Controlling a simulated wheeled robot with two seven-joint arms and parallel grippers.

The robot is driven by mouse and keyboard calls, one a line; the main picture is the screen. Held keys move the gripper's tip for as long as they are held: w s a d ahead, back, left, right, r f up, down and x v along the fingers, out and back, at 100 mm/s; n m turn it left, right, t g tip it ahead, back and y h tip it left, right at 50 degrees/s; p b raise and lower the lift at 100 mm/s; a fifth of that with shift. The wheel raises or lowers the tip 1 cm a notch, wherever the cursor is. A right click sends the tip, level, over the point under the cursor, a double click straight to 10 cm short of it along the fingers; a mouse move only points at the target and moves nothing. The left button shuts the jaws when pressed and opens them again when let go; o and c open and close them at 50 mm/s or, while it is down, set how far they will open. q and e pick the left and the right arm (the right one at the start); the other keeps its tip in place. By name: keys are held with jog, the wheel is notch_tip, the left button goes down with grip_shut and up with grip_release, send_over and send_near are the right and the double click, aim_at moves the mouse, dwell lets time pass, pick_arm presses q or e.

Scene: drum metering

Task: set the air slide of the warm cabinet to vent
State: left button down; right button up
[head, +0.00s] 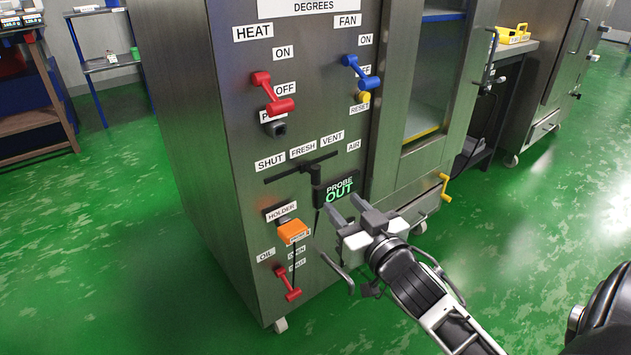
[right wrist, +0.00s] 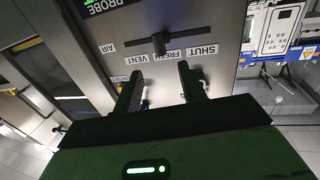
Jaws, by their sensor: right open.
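The warm cabinet (head: 195,100) has a steel front with an air slide, a dark slot below the labels SHUT, FRESH and VENT. The slide's black knob (head: 315,174) sits around the middle of the slot, near FRESH. In the right wrist view the labels are upside down and the knob (right wrist: 159,43) is beside FRESH, between VENT and SHUT. My right gripper (head: 342,207) is open and empty, below and in front of the knob. In the right wrist view its fingers (right wrist: 160,76) lie either side of the knob's line, apart from it. My left gripper is not in view.
Red heat lever (head: 272,95), blue fan lever (head: 360,72), yellow reset button (head: 365,98), orange holder piece (head: 292,232) and red oil lever (head: 288,284) share the panel. The PROBE OUT display (head: 340,190) is close to my fingers. A yellow door handle (head: 444,187) is at right.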

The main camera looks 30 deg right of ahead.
aim_at(318, 178)
jog(key=w+b, duration=0.1)
jog(key=w, duration=0.2)
jog(key=w+d, duration=0.1)
jog(key=w, duration=0.3)
jog(key=w+b, duration=0.1)
jog(key=w, duration=0.3)
jog(key=shift+w+d+f+b, duration=0.1)
jog(key=shift+w+d+b, duration=0.05)
jog(key=shift+w+b, duration=0.15)
jog(key=shift+w+d, duration=0.1)
jog(key=shift+w, duration=0.35)
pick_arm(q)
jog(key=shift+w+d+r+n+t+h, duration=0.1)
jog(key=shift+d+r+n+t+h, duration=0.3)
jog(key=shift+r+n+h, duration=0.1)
pick_arm(e)
grip_shut()
